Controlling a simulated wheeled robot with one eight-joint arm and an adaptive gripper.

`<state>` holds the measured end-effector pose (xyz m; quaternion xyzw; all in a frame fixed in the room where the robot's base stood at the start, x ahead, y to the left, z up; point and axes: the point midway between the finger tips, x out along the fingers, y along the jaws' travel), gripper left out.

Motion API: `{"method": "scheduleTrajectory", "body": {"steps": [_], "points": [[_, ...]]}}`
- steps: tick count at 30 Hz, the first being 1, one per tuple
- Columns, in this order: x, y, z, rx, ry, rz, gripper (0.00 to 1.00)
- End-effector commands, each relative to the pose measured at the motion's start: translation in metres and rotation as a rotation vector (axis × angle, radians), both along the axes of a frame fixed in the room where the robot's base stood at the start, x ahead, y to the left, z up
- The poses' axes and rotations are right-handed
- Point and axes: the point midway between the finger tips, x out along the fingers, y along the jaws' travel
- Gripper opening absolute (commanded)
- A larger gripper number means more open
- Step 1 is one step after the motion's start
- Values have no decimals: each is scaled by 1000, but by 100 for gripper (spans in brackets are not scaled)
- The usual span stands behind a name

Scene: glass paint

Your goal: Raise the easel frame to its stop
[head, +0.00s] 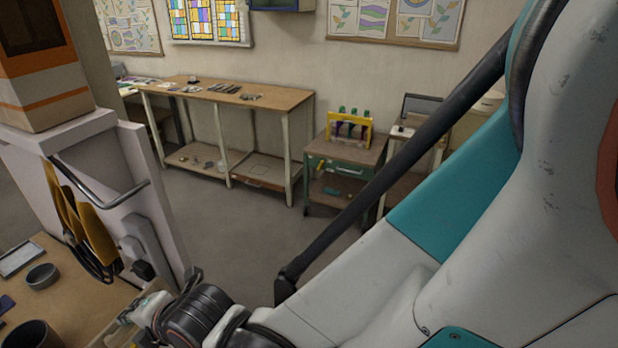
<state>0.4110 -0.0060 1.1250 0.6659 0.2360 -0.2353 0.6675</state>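I cannot pick out the easel frame with certainty. A small grey-framed panel (421,107) stands tilted on a pale stand (405,133) at the back right, partly hidden by my arm; I cannot tell whether it is the easel frame. My arm crosses the right and bottom of the head view. Its end, with my gripper (128,322), is low at the left, by the near wooden worktop (65,318). The fingers are too hidden to show whether they are open or shut, or whether they touch anything.
A white cabinet (100,160) with a metal rail and yellow gloves (85,225) stands at left. Bowls (42,276) sit on the near worktop. A long workbench (225,94) lines the wall. A green cart (340,165) holds a yellow rack (348,128). The floor (235,235) between is clear.

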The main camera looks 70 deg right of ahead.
Motion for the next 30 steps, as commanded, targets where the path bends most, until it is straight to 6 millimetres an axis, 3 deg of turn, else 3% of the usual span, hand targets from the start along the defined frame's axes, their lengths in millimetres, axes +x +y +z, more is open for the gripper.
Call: {"method": "scheduleTrajectory", "body": {"steps": [11,30], "points": [[-3,0,20,0,0,0,31],[-2,0,79,0,1,0,31]]}}
